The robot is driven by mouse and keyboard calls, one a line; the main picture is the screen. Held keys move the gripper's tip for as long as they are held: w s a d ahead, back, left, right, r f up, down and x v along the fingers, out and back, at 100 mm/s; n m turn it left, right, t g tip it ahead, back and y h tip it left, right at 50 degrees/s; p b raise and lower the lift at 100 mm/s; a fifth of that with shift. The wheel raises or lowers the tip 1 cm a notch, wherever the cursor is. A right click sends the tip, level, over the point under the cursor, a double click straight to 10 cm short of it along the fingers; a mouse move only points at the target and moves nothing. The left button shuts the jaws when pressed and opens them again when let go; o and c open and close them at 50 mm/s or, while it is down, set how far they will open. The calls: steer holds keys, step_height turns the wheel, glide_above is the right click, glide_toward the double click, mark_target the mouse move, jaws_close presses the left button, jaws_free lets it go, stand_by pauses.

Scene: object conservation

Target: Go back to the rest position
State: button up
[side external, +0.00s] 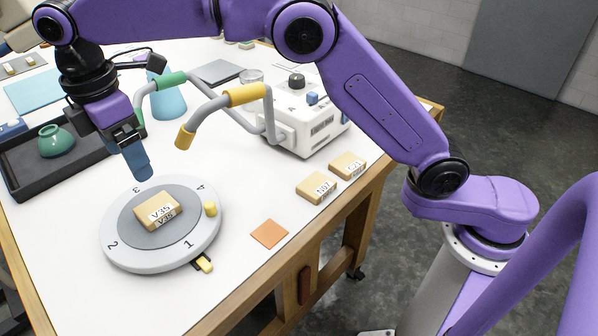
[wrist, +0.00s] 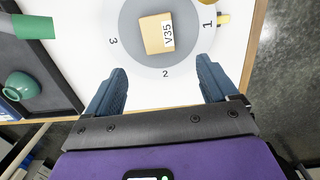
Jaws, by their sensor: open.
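My gripper (side external: 138,165) is open and empty. A tan block labelled V35 (side external: 158,210) rests on the turntable's darker centre disc, apart from my fingers. In the wrist view, my two blue fingers (wrist: 162,90) are spread wide, and the V35 block (wrist: 155,33) lies beyond them on the turntable (wrist: 130,60) with nothing between the fingertips but turntable and table surface.
A white device (side external: 305,130) with grey bent arms and green and yellow sleeves stands close to my gripper. A dark tray (side external: 85,172) holds a green pot (side external: 55,140). Two tan labelled blocks (side external: 316,187) and an orange square (side external: 269,234) lie at the right.

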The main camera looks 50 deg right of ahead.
steer(key=s+d+r+t+y, duration=0.15)
steer(key=s+d, duration=0.25)
steer(key=s, duration=0.4)
steer(key=s+d+r+t+y, duration=0.1)
steer(key=s+d+r+y, duration=0.25)
steer(key=s, duration=0.35)
steer(key=s+d+f+m+g+h, duration=0.1)
steer(key=s+d+f, duration=0.3)
steer(key=d, duration=0.4)
steer(key=s+d+f+m+h, duration=0.1)
steer(key=s+d+f, duration=0.3)
steer(key=d, duration=0.5)
steer(key=s+d+f+m+g+h, duration=0.1)
steer(key=s+d+f+m+h, duration=0.1)
steer(key=s+d, duration=0.6)
step_height(320, 180, down, 3)
steer(key=shift+d+r+m+g, duration=0.2)
steer(key=shift+m+g, duration=0.15)
steer(key=shift+m, duration=0.35)
steer(key=shift+w, duration=0.1)
